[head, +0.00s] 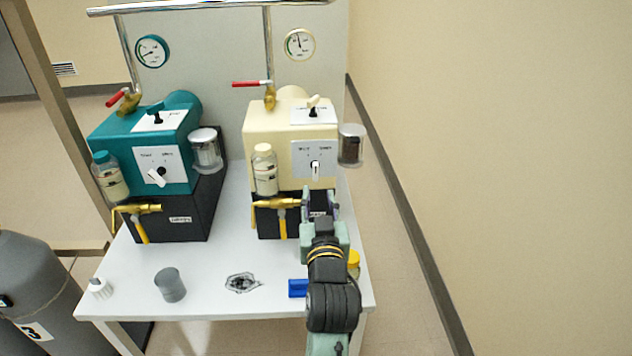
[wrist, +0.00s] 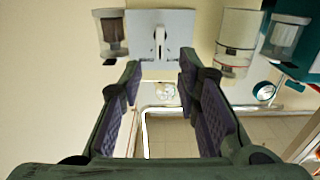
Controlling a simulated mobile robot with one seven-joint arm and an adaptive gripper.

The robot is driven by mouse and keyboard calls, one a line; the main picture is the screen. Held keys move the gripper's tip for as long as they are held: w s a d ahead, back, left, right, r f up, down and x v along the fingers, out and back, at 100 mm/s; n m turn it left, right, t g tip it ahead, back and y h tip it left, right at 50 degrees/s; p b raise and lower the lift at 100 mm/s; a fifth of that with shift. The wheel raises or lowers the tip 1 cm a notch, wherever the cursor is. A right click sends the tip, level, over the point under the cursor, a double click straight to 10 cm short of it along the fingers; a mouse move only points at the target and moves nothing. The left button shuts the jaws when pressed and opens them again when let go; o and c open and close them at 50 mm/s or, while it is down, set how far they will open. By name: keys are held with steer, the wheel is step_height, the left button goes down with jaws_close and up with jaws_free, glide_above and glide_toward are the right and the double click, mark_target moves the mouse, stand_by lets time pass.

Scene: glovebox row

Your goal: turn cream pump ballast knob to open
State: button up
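The cream pump (head: 262,135) stands on the right of the white bench, on a black base. Its front has a pale panel (head: 299,166) with small printed labels and a ballast knob (head: 315,172). The knob's white handle hangs down from a dark hub. My gripper (head: 319,196) is in front of the pump, just below the knob, with its fingers spread. In the wrist view, which looks upside down, my gripper (wrist: 158,88) is open and empty. The knob (wrist: 160,43) shows beyond the fingertips, between their lines, with no visible contact.
A teal pump (head: 115,137) with a similar knob (head: 157,177) stands to the left. A clear jar (head: 351,148) and a bottle (head: 264,172) flank the cream panel. A brass valve (head: 278,203) sits left of my gripper. A grey cup (head: 170,285) stands on the bench front.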

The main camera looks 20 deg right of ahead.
mark_target(316, 172)
steer(key=b+x, duration=0.1)
steer(key=x, duration=0.8)
steer(key=shift+w, duration=0.25)
jaws_close()
